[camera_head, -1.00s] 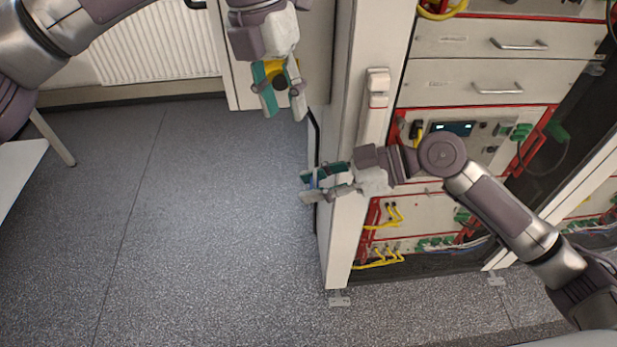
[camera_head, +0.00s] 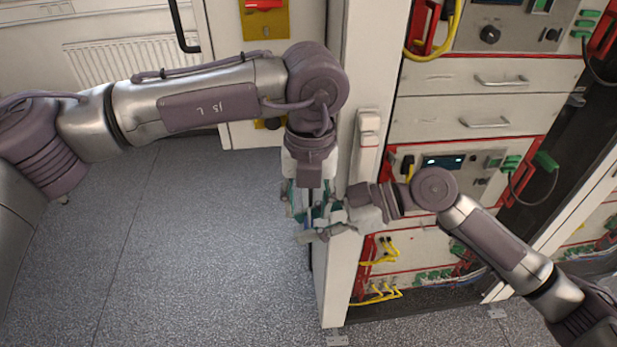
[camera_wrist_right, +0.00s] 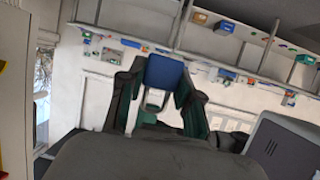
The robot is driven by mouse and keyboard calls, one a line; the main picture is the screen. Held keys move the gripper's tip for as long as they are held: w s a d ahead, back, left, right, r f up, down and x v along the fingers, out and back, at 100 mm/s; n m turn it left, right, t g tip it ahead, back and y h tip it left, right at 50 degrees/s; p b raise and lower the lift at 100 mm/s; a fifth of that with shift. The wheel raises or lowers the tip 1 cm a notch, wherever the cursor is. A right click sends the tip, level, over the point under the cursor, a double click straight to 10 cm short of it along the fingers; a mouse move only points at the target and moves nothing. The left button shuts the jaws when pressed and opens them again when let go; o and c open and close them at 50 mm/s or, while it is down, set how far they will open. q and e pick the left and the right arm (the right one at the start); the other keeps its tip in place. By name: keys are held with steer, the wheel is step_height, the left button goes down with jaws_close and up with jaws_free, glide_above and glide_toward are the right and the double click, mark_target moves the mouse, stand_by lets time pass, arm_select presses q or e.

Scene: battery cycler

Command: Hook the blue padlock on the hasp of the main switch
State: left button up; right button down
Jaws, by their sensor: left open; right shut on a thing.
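The blue padlock (camera_wrist_right: 163,72) sits between the two green-padded fingers of my right gripper (camera_wrist_right: 160,90) in the right wrist view, with its pale metal shackle (camera_wrist_right: 153,100) toward the palm. In the head view my right gripper (camera_head: 322,222) is shut on it in front of the white cabinet post; the padlock is mostly hidden there. My left gripper (camera_head: 303,205) is open, points down, and overlaps the right fingers in the picture; I cannot tell whether they touch. A yellow plate with a red handle (camera_head: 265,6), likely the main switch, is cut off at the top edge. No hasp is clear.
A yellow and black fitting (camera_head: 268,124) shows below, partly behind my left arm. The rack (camera_head: 445,90) with drawers and yellow cables stands at the right, behind my right arm. A radiator (camera_head: 120,60) is on the back wall. The floor (camera_head: 180,250) at left is clear.

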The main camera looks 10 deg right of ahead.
mark_target(307, 224)
arm_select(q)
steer(key=shift+f, duration=2.2)
jaws_close()
arm_select(e)
steer(key=c, duration=0.7)
jaws_free()
steer(key=shift+d, duration=0.1)
